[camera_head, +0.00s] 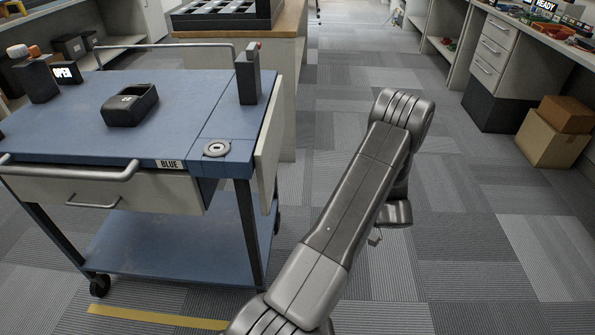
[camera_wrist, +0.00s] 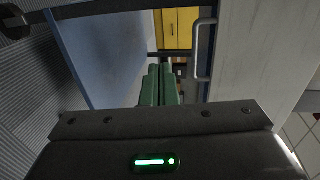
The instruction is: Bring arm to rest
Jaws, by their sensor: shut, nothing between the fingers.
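My arm (camera_head: 352,205) is folded in the head view, reaching up from the bottom edge over the carpet to the right of the blue cart. Its elbow is at the top and the forearm drops behind it. My gripper shows in the wrist view (camera_wrist: 160,70) with its two green fingers together and nothing between them. In the head view the gripper is mostly hidden behind the arm. The wrist view is turned sideways and looks toward the cart's side, with its drawer front and handle (camera_wrist: 203,55) to the right of the fingers.
Cardboard boxes (camera_head: 553,138) stand on the right. The carpeted aisle (camera_head: 345,65) ahead is clear.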

